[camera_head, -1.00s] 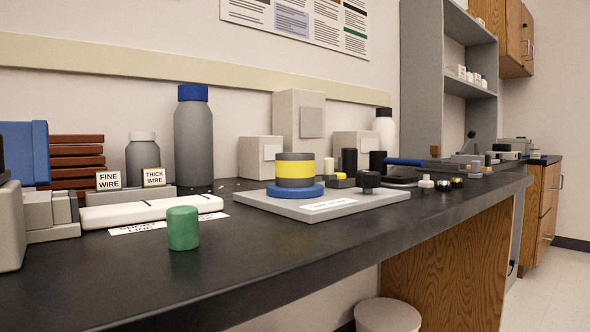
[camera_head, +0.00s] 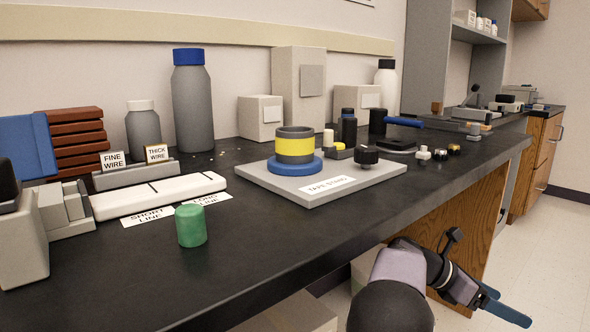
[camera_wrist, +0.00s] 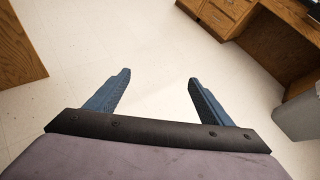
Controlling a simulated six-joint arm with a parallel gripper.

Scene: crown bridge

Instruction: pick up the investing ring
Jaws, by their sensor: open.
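The likely investing ring (camera_head: 295,146) is a grey cylinder with a yellow band and an open top. It stands upright on a round blue base (camera_head: 294,166) on a light grey plate (camera_head: 256,184) labelled "TAPE STAND". My gripper (camera_head: 512,308) is at the lower right in the head view, in front of the bench and below its top, well apart from the ring. In the wrist view my gripper (camera_wrist: 159,78) has its two blue fingers spread with only floor between them. The ring is not in the wrist view.
Tall bottles and boxes stand behind. The bench's front strip (camera_head: 290,240) is clear.

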